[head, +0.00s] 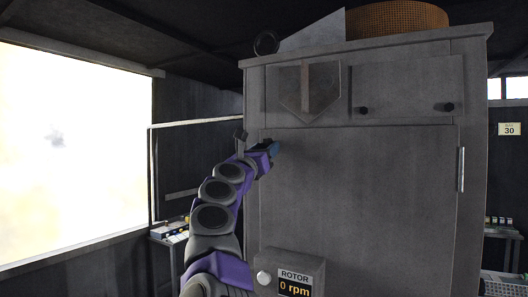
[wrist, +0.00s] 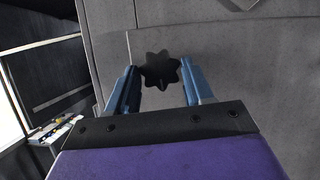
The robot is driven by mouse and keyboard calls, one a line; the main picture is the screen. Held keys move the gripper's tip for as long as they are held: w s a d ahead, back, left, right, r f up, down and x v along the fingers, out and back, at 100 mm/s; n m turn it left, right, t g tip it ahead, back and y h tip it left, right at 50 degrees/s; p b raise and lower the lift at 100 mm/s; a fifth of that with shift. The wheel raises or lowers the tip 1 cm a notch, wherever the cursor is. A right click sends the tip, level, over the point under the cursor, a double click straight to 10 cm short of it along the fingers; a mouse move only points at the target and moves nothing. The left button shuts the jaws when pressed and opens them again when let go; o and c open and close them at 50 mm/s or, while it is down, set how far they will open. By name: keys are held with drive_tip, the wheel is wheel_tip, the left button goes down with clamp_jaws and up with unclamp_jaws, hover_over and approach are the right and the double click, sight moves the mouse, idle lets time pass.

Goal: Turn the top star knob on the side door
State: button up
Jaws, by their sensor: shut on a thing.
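The dark star knob (wrist: 160,70) sits on the grey side door (head: 355,195), near its upper left corner. In the wrist view the knob lies between the two blue fingers of my gripper (wrist: 160,78), which are shut on its sides. In the head view my gripper (head: 274,150) reaches the upper left of the door, and the knob is hidden behind the gripper. The door panel also shows in the wrist view (wrist: 250,75).
Two small black knobs (head: 364,110) are on the upper panel. A vertical handle (head: 461,169) is at the door's right edge. A rotor display (head: 294,283) reading 0 rpm stands low in front. A bright opening (head: 70,150) and a side table (head: 172,233) are at left.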

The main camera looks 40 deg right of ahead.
drive_tip(key=n+t+y+p, duration=0.1)
drive_tip(key=n, duration=0.2)
drive_tip(key=n+t+y+p, duration=0.1)
drive_tip(key=n, duration=0.2)
drive_tip(key=shift+s+d+r+n+t, duration=0.1)
drive_tip(key=shift+s+r+n+t, duration=0.1)
drive_tip(key=shift+n+t, duration=0.15)
drive_tip(key=n+p, duration=0.1)
drive_tip(key=n+t+y+p, duration=0.1)
drive_tip(key=n+p, duration=0.1)
drive_tip(key=shift+s+r+n+y, duration=0.1)
drive_tip(key=shift+r+n+y, duration=0.1)
drive_tip(key=shift+n+y, duration=0.1)
drive_tip(key=n+y+p, duration=0.1)
drive_tip(key=n+p, duration=0.1)
drive_tip(key=p, duration=0.1)
drive_tip(key=n+p, duration=0.2)
drive_tip(key=p, duration=0.1)
drive_tip(key=shift+s+r+t+y, duration=0.1)
drive_tip(key=shift+r+t+y, duration=0.05)
drive_tip(key=shift+t+y, duration=0.25)
drive_tip(key=n+y+p, duration=0.1)
drive_tip(key=n+p, duration=0.1)
drive_tip(key=n, duration=0.1)
drive_tip(key=shift+f+n+g+y+p, duration=0.1)
drive_tip(key=shift+n+g+y+p, duration=0.15)
drive_tip(key=shift+n, duration=0.7)
drive_tip(key=shift+f+n+g+y+p, duration=0.1)
drive_tip(key=shift+n+g+y+p, duration=0.2)
drive_tip(key=shift+n, duration=0.6)
